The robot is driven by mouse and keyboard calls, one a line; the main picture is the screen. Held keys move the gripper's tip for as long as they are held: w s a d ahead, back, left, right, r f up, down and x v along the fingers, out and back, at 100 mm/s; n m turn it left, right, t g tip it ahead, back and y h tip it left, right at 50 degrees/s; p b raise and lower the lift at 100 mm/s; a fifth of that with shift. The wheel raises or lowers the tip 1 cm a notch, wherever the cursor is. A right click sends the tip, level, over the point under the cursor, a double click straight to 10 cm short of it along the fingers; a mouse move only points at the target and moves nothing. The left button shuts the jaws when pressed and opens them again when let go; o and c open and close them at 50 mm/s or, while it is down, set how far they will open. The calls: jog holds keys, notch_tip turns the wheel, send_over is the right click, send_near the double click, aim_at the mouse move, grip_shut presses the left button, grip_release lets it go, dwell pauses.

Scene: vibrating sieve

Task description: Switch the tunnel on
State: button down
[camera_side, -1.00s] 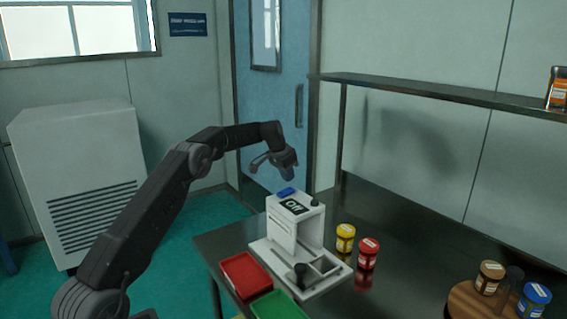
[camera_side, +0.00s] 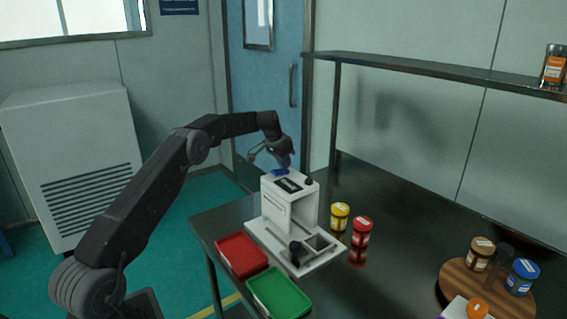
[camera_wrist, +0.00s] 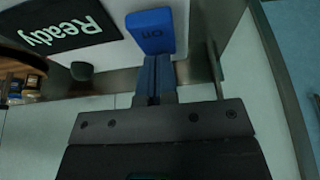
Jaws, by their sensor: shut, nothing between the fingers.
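The tunnel is a white box-shaped machine (camera_side: 270,208) with an open passage, standing on the dark table. On its top are a dark screen (camera_side: 289,185), a black knob (camera_side: 308,181) and a blue button (camera_side: 279,171). My gripper (camera_side: 284,164) is over the blue button. In the wrist view its closed, empty fingertips (camera_wrist: 156,58) meet the button's edge. I cannot tell whether they press it.
A red tray (camera_side: 241,256) and a green tray (camera_side: 279,294) lie in front of the machine. Yellow (camera_side: 340,217) and red (camera_side: 361,232) jars stand to its right. A round wooden holder (camera_side: 455,283) with jars is at the far right. A shelf (camera_side: 430,70) runs along the wall.

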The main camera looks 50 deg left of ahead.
jog(key=shift+s+f, duration=0.25)
jog(key=shift+s+r, duration=0.1)
jog(key=shift+s, duration=0.6)
jog(key=shift+r, duration=0.1)
jog(key=shift+r, duration=0.45)
jog(key=v, duration=1.3)
jog(key=shift+w+r, duration=0.2)
jog(key=shift+w, duration=0.1)
jog(key=shift+w+r, duration=0.3)
jog(key=shift+w, duration=0.35)
